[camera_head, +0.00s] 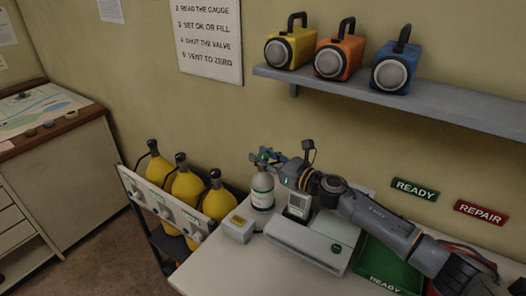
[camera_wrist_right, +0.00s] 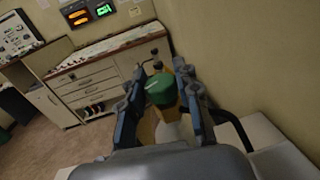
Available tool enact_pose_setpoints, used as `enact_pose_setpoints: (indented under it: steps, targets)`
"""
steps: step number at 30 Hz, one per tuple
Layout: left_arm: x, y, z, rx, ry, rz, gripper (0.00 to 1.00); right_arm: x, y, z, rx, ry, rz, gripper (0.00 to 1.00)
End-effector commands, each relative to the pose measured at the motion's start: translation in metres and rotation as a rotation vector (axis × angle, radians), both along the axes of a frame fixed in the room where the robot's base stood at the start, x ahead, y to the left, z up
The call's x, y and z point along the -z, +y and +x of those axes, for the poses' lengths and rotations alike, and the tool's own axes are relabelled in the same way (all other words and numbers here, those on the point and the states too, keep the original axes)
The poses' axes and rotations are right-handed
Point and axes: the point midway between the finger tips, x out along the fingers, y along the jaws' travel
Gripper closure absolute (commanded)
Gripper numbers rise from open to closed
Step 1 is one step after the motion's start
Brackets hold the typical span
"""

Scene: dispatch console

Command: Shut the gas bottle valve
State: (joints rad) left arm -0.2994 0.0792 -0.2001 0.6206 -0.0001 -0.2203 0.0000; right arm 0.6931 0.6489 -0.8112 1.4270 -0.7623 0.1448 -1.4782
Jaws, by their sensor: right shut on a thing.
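The gas bottle (camera_head: 262,190) is grey and white with a green band and stands upright at the back left of the white table. My right gripper (camera_head: 267,158) reaches in from the right at its top. In the right wrist view the green valve knob (camera_wrist_right: 160,88) sits between the two fingers of my right gripper (camera_wrist_right: 162,82), which is shut on it. In the head view the fingers partly hide the knob. How far the valve is turned cannot be seen. My left gripper is not in view.
Yellow bottles (camera_head: 187,186) stand in a rack left of the table. A small white box (camera_head: 238,229) is in front of the gas bottle. A grey device (camera_head: 312,240) and a green tray (camera_head: 390,268) lie under my right arm. A shelf (camera_head: 425,92) holds three lamps above.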

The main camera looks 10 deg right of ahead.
Motion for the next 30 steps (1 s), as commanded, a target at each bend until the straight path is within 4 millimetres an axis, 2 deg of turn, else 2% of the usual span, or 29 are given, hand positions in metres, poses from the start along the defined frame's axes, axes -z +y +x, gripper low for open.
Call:
enact_pose_setpoints:
  steps: [1, 3, 12, 21, 30]
  targets:
    - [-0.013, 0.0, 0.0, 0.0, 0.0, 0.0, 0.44, -0.005, 0.002, -0.002, 0.036, 0.005, 0.003, 1.0]
    - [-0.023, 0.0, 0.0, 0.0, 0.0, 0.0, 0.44, -0.006, 0.002, -0.001, 0.093, 0.004, 0.002, 1.0]
    - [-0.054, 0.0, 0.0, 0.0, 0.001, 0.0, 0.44, -0.004, 0.003, -0.001, 0.311, 0.004, 0.002, 1.0]
    - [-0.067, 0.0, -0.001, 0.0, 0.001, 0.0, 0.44, -0.001, 0.001, 0.0, 0.441, 0.003, 0.002, 1.0]
    - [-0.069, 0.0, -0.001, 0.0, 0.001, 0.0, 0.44, 0.0, 0.0, 0.0, 0.474, -0.001, -0.001, 1.0]
